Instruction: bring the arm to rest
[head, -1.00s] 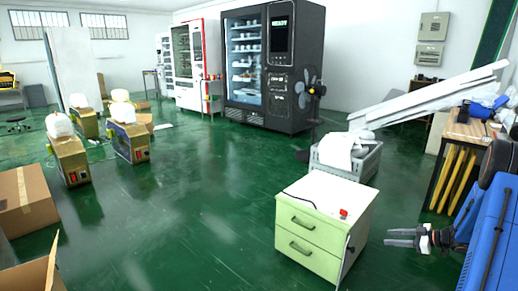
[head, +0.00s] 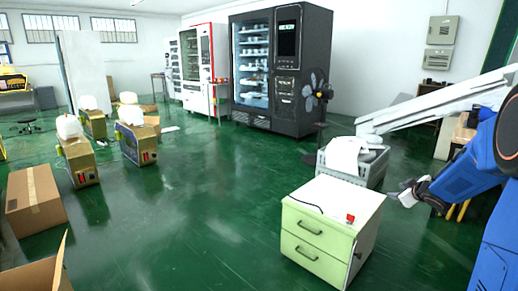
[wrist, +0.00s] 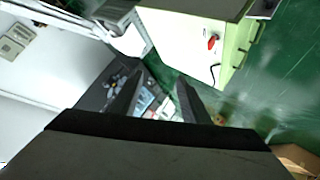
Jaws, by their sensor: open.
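My gripper (wrist: 158,100) is open in the wrist view, with its two dark fingers apart and nothing between them. In the head view my gripper (head: 404,192) hangs at the right, at the end of my blue arm, in the air just right of the pale green drawer cabinet. It is small there and seen at an angle, so its fingers are hard to make out.
The green cabinet (head: 318,250) has a red button (head: 350,218) on top; it also shows in the wrist view (wrist: 185,40). A grey crate (head: 372,170) stands behind it. A black vending machine (head: 292,75) is at the back. Cardboard boxes (head: 35,203) lie left; the mid floor is clear.

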